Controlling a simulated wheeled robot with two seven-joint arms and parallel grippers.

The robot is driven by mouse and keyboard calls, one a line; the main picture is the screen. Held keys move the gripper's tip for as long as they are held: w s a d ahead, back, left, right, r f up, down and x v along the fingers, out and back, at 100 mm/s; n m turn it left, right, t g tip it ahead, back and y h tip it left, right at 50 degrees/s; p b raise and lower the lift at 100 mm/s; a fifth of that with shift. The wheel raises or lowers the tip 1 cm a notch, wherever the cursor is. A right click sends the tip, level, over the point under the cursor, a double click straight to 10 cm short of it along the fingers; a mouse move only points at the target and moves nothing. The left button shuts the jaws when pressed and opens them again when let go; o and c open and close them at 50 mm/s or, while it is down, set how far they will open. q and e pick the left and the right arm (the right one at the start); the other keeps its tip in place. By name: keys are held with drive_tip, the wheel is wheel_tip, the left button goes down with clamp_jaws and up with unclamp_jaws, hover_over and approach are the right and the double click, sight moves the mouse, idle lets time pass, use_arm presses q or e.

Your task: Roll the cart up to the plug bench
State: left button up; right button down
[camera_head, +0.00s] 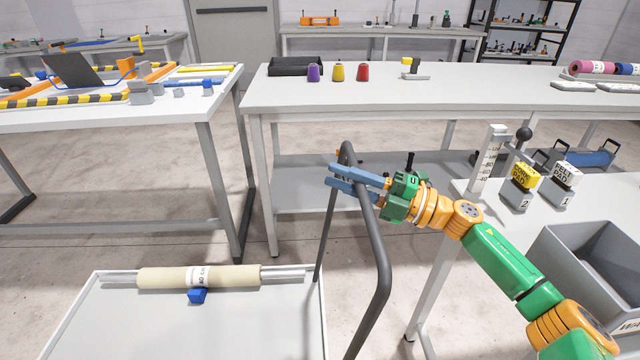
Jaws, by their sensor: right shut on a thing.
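The cart (190,330) is at the lower left, a pale flat tray with a raised rim. A cream roll (165,278) with a white label lies along its far edge on a metal rod, with a small blue block (197,296) in front. The cart's dark tubular handle (380,270) rises at its right side. My right gripper (335,176) is shut on the handle near its top, its blue fingers around the tube. My left gripper is not in view. I cannot tell which bench is the plug bench.
A long white bench (450,92) with thread cones stands ahead. A table (120,118) with striped rails stands at left. A near table (480,225) at right holds labelled pads and a grey bin (560,265). Concrete floor (130,225) is open beyond the cart.

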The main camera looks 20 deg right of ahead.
drive_tip(key=s+d+b, duration=0.2)
drive_tip(key=d, duration=0.6)
drive_tip(key=shift+b, duration=0.3)
drive_tip(key=shift+s+a, duration=0.1)
drive_tip(key=c, duration=0.8)
unclamp_jaws()
drive_tip(key=shift+o, duration=0.2)
